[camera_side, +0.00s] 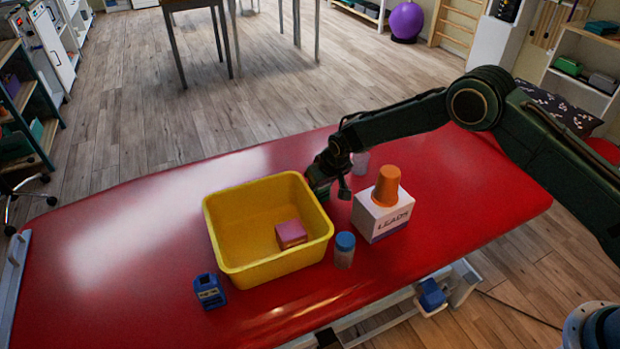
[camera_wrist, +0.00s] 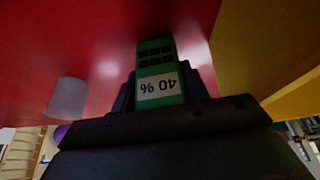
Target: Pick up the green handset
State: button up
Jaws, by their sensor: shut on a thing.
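The green handset (camera_wrist: 157,63) shows in the wrist view, with dark keys and a white label with upside-down digits. My gripper (camera_wrist: 160,85) is shut on it, with a dark finger on either side. In the side view my gripper (camera_side: 331,183) is low over the red table, right beside the yellow bin's back right corner. I cannot make out the handset there. I cannot tell whether it touches the table.
The yellow bin (camera_side: 223,241) holds a pink block (camera_side: 291,234). A white box (camera_side: 384,214) with an orange cup (camera_side: 387,185) on it, a blue-capped jar (camera_side: 344,250) and a translucent cup (camera_side: 361,163) stand near my gripper. A blue device (camera_side: 209,291) sits front left. The red table's (camera_side: 110,250) left side is clear.

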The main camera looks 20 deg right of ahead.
jog(key=shift+r, duration=0.1)
notch_tip(320, 180, up, 20)
dwell(0.8)
jog(key=shift+d, duration=0.1)
dwell(0.4)
